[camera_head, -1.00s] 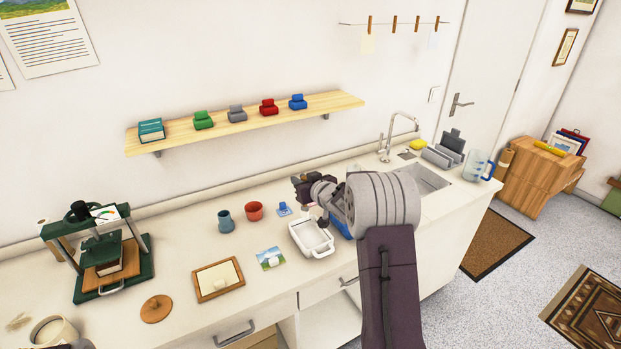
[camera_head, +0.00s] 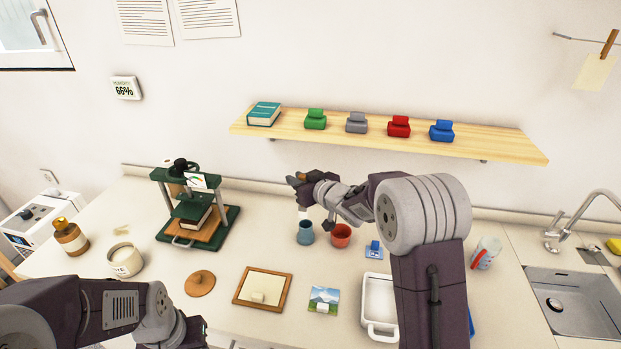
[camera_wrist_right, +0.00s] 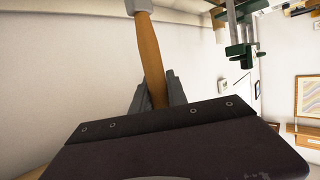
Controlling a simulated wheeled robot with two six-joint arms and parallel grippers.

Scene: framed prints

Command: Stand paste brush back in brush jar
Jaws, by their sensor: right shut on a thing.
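My right gripper (camera_head: 298,182) is shut on the paste brush, above the back of the counter. In the right wrist view the brush's orange-brown wooden handle (camera_wrist_right: 150,55) runs up from between the fingers to a grey ferrule. In the head view a pale brush end (camera_head: 302,213) hangs just over a blue-grey jar (camera_head: 306,235); whether it is inside the rim I cannot tell. A red cup (camera_head: 340,237) stands just right of that jar. Which is the brush jar is not marked. My left gripper (camera_head: 198,328) is low at the front left, its fingers unclear.
A green press (camera_head: 225,218) stands left of the jars. A white pot (camera_head: 125,262), brown bottle (camera_head: 70,237), round wooden lid (camera_head: 200,283), wooden frame (camera_head: 263,301), small picture (camera_head: 323,299) and white tray (camera_head: 377,290) are on the counter. A shelf (camera_head: 380,138) hangs above.

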